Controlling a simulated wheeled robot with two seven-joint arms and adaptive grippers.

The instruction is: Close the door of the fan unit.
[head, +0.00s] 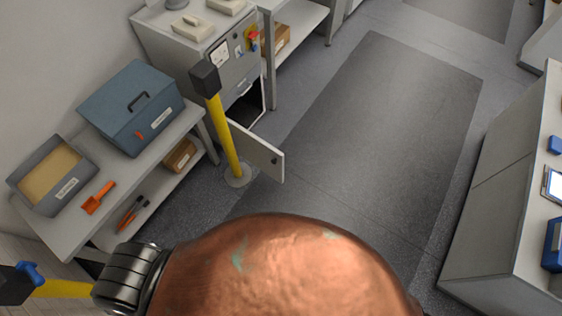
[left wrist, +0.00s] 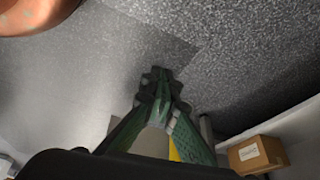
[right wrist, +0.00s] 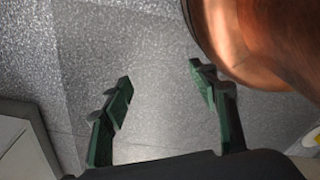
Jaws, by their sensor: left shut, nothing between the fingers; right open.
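A pale door (head: 257,150) hangs open low on the front of a grey cabinet (head: 235,68) in the head view. It stands out into the aisle, and a dark opening (head: 246,106) shows behind it. I take this cabinet to be the fan unit, but cannot read its label. My left gripper (left wrist: 160,75) is shut and empty above the floor in the left wrist view. My right gripper (right wrist: 160,77) is open and empty over bare floor in the right wrist view. Neither gripper shows in the head view, and the door is not clearly visible in either wrist view.
A yellow post (head: 223,135) with a dark top stands close in front of the door. A shelf bench (head: 150,165) left of it bears a blue-grey case (head: 130,108) and a tray. A cardboard box (left wrist: 257,155) shows near my left gripper's view. The aisle (head: 375,130) is clear.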

